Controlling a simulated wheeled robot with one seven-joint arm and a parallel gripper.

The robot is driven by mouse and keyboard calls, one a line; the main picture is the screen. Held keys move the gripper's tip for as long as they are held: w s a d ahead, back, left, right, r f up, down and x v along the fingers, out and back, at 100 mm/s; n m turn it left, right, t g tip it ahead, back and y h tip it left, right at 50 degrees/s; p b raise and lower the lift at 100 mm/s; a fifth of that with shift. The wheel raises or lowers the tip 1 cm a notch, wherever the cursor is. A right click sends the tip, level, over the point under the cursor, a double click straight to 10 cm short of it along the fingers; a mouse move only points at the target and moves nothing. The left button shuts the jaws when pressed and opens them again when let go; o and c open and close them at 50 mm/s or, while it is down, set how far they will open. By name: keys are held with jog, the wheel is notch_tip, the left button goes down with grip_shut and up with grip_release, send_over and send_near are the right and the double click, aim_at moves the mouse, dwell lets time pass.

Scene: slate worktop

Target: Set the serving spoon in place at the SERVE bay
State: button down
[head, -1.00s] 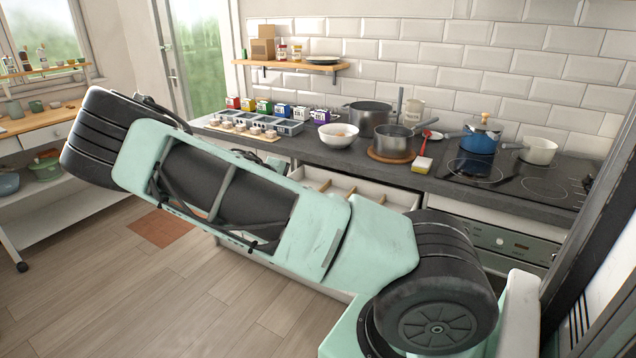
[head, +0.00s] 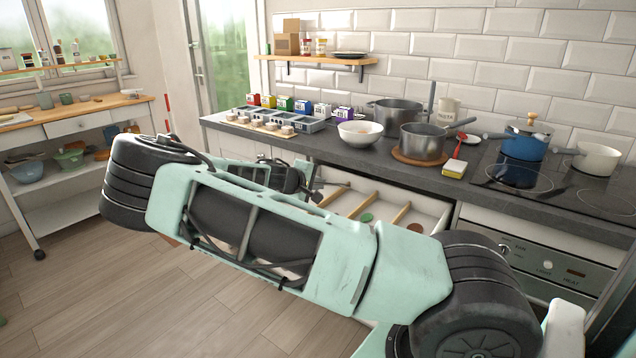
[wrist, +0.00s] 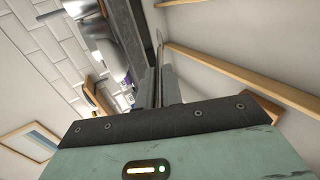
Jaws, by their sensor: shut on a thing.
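The open drawer (head: 433,206) under the worktop has wooden dividers. A green disc (head: 366,217) and a red disc (head: 415,228) lie in its compartments. My gripper (head: 317,190) is at the drawer's left end, partly hidden by my arm. In the wrist view, my gripper (wrist: 158,95) is shut on a thin grey metal piece (wrist: 170,80), which looks like the serving spoon's handle. The drawer's dividers (wrist: 235,75) run to the right of the fingers. I cannot read any SERVE label.
On the worktop above the drawer stand a white bowl (head: 360,133), a steel saucepan (head: 422,143) on a wooden board and a yellow sponge (head: 454,168). A blue pot (head: 524,146) stands on the hob at right. Small cartons (head: 285,103) line the back left.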

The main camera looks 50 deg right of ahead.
notch_tip(320, 180, down, 6)
jog(key=b, duration=0.3)
jog(key=shift+b, duration=0.4)
jog(key=shift+f, duration=0.1)
jog(key=c, duration=1.5)
grip_release()
jog(key=shift+a, duration=0.1)
jog(key=v, duration=1.7)
jog(key=shift+s, duration=0.15)
